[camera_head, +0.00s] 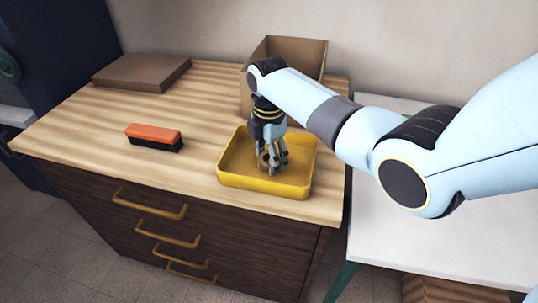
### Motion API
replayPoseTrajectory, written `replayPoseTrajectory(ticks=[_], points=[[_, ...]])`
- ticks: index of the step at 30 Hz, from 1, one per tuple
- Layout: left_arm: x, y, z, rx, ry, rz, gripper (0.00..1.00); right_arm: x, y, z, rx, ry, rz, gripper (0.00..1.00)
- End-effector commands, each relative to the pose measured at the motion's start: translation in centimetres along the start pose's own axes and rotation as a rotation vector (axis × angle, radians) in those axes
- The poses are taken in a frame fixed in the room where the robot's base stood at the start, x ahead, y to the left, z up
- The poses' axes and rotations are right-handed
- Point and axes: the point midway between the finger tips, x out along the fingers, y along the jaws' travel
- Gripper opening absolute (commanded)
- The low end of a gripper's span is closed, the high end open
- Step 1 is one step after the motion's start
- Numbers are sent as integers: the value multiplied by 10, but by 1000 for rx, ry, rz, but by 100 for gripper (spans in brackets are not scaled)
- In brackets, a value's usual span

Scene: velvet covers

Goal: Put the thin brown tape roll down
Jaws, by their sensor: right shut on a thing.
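My right gripper (273,165) points down inside a yellow tray (236,181) on the wooden counter. It is shut on the thin brown tape roll (263,160), which shows only in part between and beside the fingers. The roll is low in the tray, but I cannot tell whether it touches the tray's floor. My left gripper is not in view.
An orange brush with black bristles (154,137) lies left of the tray. A flat brown box (141,72) lies at the back left, and an open cardboard box (294,56) stands behind the tray. A white table (400,245) adjoins on the right. The counter's left front (75,130) is clear.

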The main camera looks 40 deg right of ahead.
Motion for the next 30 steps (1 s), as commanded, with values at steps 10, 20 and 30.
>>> replayPoseTrajectory(ticks=[10,20,30], points=[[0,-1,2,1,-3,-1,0,1,0,0,0,0,0,78],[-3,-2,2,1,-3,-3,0,-22,1,0,0,-1,3,78],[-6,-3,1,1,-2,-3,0,-96,1,0,0,-1,3,78]])
